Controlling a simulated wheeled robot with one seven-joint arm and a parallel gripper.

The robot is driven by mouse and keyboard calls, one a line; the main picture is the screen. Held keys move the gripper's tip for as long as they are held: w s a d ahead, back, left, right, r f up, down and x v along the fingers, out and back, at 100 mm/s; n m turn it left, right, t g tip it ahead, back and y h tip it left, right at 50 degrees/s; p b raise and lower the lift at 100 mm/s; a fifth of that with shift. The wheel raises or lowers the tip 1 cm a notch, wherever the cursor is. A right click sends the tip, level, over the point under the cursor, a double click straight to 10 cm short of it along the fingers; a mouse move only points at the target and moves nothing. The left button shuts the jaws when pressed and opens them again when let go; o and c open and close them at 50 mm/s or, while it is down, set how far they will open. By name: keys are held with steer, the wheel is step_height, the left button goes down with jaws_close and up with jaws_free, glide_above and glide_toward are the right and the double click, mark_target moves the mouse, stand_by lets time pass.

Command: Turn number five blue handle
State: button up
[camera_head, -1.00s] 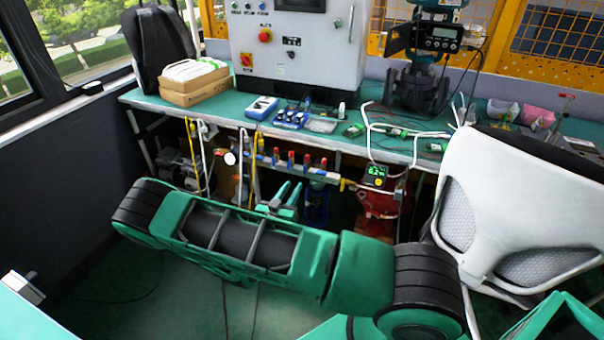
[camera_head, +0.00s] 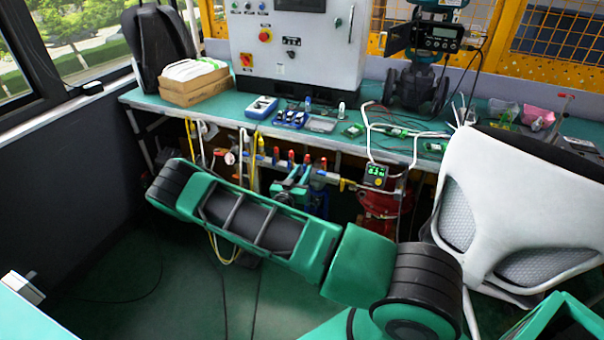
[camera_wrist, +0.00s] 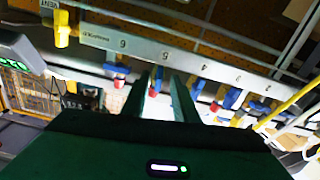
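The valve rail (camera_head: 345,182) runs under the bench with several red-and-blue handles. In the wrist view, the rail (camera_wrist: 185,62) carries numbers that appear upside down, six at left and lower numbers to the right. The number five blue handle (camera_wrist: 158,78) is below its number, with a red end showing. My gripper (camera_wrist: 164,85) is open, with one finger on each side of this handle; I cannot tell whether either touches it. In the head view, my gripper (camera_head: 293,178) is at the rail, partly covering the handles' lower ends.
A yellow fitting (camera_wrist: 61,30) and the number six handle (camera_wrist: 117,71) are left of my gripper in the wrist view. Other handles (camera_wrist: 228,97) are close on its right. The bench (camera_head: 230,122) overhangs the rail. A white chair (camera_head: 480,200) stands at the right.

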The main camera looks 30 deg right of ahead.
steer(key=shift+c, duration=0.7)
jaws_close()
steer(key=shift+w+a+n, duration=0.1)
steer(key=shift+n, duration=1.05)
steer(key=shift+w+a+n, duration=0.1)
steer(key=shift+n, duration=1.05)
steer(key=shift+o, duration=0.7)
jaws_free()
steer(key=shift+s+d+f, duration=0.1)
steer(key=shift+s+d, duration=0.05)
